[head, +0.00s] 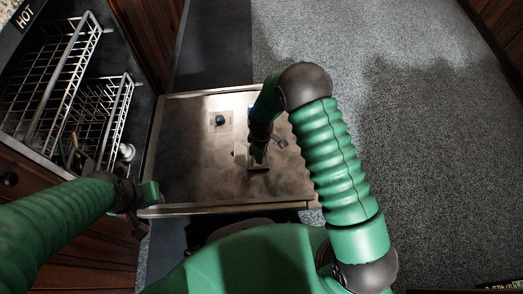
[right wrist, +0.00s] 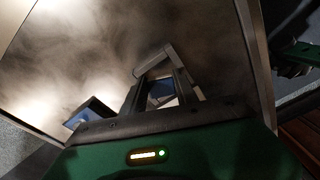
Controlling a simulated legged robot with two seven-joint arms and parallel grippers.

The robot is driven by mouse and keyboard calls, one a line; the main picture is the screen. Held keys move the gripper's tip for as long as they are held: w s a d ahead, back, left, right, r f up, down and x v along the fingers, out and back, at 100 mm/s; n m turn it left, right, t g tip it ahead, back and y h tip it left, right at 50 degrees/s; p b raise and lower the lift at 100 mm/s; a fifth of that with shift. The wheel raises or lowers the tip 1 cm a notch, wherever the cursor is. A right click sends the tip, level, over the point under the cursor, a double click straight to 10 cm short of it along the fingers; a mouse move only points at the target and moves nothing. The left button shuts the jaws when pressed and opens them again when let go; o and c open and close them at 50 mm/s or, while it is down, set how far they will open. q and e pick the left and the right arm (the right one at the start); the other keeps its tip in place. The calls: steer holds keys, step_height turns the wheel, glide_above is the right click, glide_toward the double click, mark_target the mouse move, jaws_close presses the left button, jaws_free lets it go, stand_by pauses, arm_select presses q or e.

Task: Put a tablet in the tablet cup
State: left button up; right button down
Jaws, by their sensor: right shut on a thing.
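My right gripper (head: 259,155) reaches down to the inner face of the door panel, at the pale tablet cup (head: 258,167). It is shut on a small blue and white piece, which looks like the tablet (right wrist: 160,92), between the two dark fingers in the right wrist view. The gripper hides most of the cup, and I cannot tell whether the tablet is inside it or just above. A grey bracket-shaped part, perhaps the cup's lid (right wrist: 153,58), stands beyond the fingers. My left gripper (head: 143,217) is by the panel's lower left corner; its fingers are unclear.
The dishwasher door (head: 185,175) lies open and flat, with a raised rim. A square plate with a dark round cap (head: 220,120) is left of the cup. Wire racks (head: 98,110) stand out at the left. Grey carpet (head: 430,120) is clear at right.

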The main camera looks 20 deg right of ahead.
steer(key=shift+f, duration=0.35)
steer(key=c, duration=0.9)
jaws_free()
steer(key=shift+o, duration=0.4)
steer(key=shift+o, duration=1.3)
step_height(320, 180, up, 17)
steer(key=p, duration=0.8)
steer(key=shift+p, duration=0.4)
